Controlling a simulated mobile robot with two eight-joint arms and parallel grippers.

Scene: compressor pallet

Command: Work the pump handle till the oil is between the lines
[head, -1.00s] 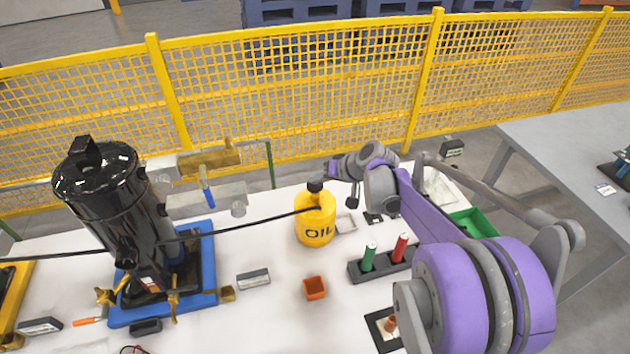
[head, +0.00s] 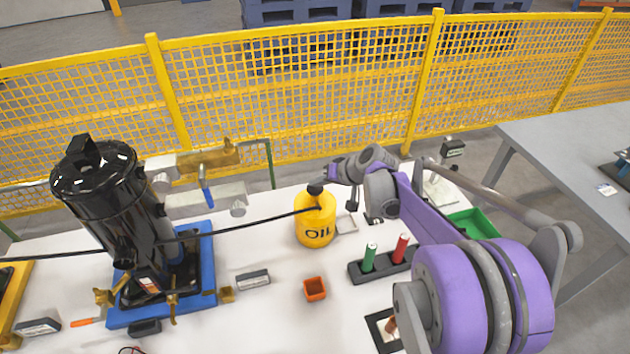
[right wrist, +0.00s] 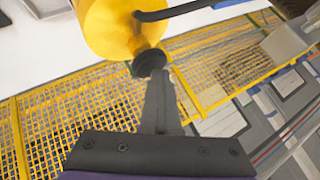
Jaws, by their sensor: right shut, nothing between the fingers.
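The yellow can marked OIL (head: 316,232) stands upright on the white table. A black knob (head: 314,190) sits on its top, and a black hose (head: 250,225) runs left from it past the black tank (head: 115,205). My right gripper (head: 326,182) is at the knob's right side. In the right wrist view my right gripper (right wrist: 159,88) is shut and empty, its tips at the black knob (right wrist: 149,63) of the yellow can (right wrist: 108,25); I cannot tell whether they touch. I cannot make out an oil level or lines. My left gripper is out of view.
The black tank stands on a blue base (head: 207,270). An orange cup (head: 315,289) and a holder with a green and a red bottle (head: 400,248) are in front. A green tray (head: 473,222) lies right. The yellow mesh fence (head: 300,90) runs behind.

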